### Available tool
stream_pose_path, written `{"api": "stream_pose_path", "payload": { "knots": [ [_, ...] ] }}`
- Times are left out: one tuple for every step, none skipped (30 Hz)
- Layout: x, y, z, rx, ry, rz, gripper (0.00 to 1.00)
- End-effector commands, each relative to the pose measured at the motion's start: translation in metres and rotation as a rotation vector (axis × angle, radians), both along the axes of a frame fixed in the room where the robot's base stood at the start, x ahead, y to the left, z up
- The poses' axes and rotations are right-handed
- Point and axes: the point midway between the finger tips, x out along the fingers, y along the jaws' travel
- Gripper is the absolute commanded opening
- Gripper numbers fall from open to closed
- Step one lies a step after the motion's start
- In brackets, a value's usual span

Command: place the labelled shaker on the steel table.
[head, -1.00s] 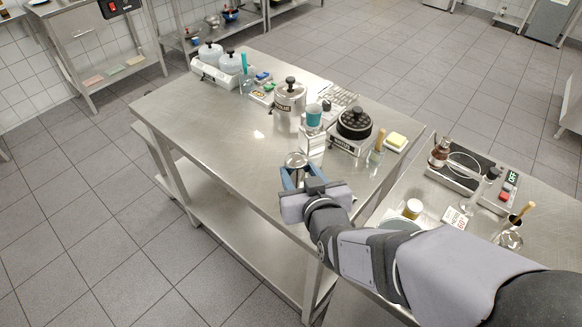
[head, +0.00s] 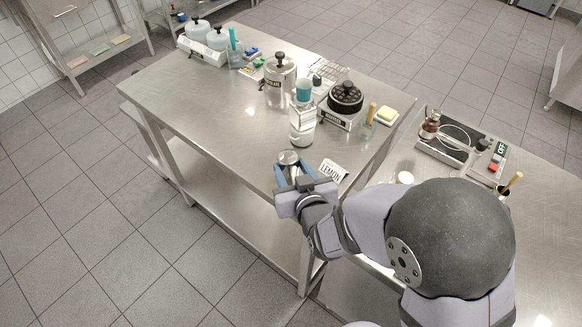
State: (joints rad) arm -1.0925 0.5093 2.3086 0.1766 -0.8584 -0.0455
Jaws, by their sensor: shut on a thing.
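A steel shaker (head: 288,158) with a rounded top is between the blue fingers of my gripper (head: 290,174), which is shut on it. Its lower part is hidden by the fingers and wrist. The shaker and gripper are at the near edge of the steel table (head: 215,120); I cannot tell whether the shaker touches the top. A white card reading LEMON (head: 333,171) shows just right of the gripper; I cannot tell what it is fixed to.
A clear bottle (head: 302,130) stands behind the shaker, with a teal cup (head: 303,90) beyond it. The table's left part is bare. My arm hides part of the right-hand counter (head: 545,235).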

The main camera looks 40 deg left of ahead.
Motion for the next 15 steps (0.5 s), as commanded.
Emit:
{"api": "stream_pose_path", "payload": {
  "knots": [
    [0.0003, 0.0005, 0.0006, 0.002, -0.002, 0.000, 0.11],
    [0.0003, 0.0005, 0.0006, 0.002, -0.002, 0.000, 0.11],
    [0.0003, 0.0006, 0.0007, 0.002, -0.002, 0.000, 0.11],
    [0.0003, 0.0006, 0.0007, 0.002, -0.002, 0.000, 0.11],
    [0.0003, 0.0006, 0.0007, 0.002, -0.002, 0.000, 0.11],
    [0.0003, 0.0006, 0.0007, 0.002, -0.002, 0.000, 0.11],
    [0.0003, 0.0005, 0.0006, 0.002, -0.002, 0.000, 0.11],
    [0.0002, 0.0005, 0.0002, 0.002, -0.002, 0.000, 0.11],
    [0.0002, 0.0005, -0.0009, 0.002, -0.002, 0.000, 0.11],
    [0.0002, 0.0005, -0.0018, 0.002, -0.002, 0.000, 0.11],
    [0.0002, 0.0005, -0.0029, 0.002, -0.002, 0.000, 0.11],
    [0.0001, 0.0002, -0.0030, 0.001, -0.001, 0.000, 0.46],
    [0.0001, 0.0002, -0.0025, 0.001, -0.001, 0.000, 0.53],
    [0.0001, 0.0002, -0.0024, 0.001, -0.001, 0.000, 0.60],
    [0.0000, 0.0001, -0.0024, 0.001, -0.001, 0.000, 0.60]
  ]
}}
